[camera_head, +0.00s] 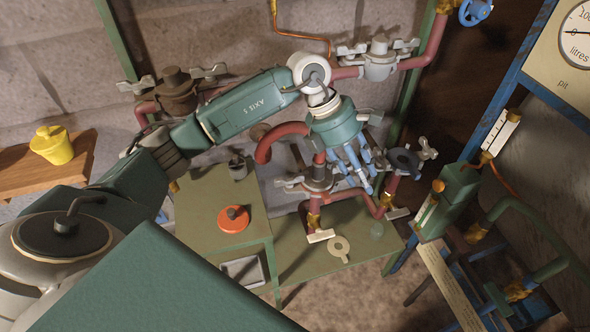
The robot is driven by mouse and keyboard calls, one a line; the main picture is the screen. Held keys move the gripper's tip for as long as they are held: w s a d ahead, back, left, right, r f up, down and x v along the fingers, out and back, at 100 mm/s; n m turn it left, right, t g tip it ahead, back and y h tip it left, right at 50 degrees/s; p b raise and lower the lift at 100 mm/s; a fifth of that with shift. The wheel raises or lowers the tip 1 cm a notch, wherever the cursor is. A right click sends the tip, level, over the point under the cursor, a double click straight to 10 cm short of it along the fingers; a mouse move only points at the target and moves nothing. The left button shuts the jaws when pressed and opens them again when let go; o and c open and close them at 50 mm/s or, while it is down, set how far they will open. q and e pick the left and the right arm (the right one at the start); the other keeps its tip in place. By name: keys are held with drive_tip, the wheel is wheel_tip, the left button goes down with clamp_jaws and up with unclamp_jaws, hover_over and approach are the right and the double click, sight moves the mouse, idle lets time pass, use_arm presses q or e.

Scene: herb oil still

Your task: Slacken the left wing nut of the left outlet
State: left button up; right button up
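A dark valve-like fitting (318,178) with pale wing nuts sits on red pipe at the middle, above the green bench. Its left wing nut (289,183) shows at its left side. A similar dark fitting (404,160) with wing nuts stands to its right. I cannot tell for sure which fitting is the left outlet. My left gripper (366,178) points down between these two fittings, just right of the left one. Its blue fingers overlap the pipework in the picture. Contact and the finger gap are unclear; I see nothing held. My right gripper is not in view.
Two more winged fittings, one brown (178,92) and one grey (380,62), are on the wall behind. An orange disc (234,218) and a pale ring-shaped piece (339,247) lie on the bench. A yellow pot (52,145) stands on the left shelf. A blue frame (513,75) rises at right.

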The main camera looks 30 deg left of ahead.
sight(289, 180)
use_arm(q)
drive_tip(key=a+r+n+g+y, duration=0.15)
drive_tip(key=a+y, duration=0.45)
drive_tip(key=a, duration=1.1)
drive_tip(key=f+p, duration=0.1)
drive_tip(key=f, duration=0.2)
drive_tip(key=f+p, duration=0.1)
drive_tip(key=f, duration=0.2)
drive_tip(key=f+p, duration=0.1)
drive_tip(key=f, duration=0.2)
drive_tip(key=shift+s+a+f+p, duration=0.2)
drive_tip(key=shift+s+f+p, duration=0.1)
drive_tip(key=shift+s, duration=0.05)
drive_tip(key=shift+f, duration=0.4)
clamp_jaws()
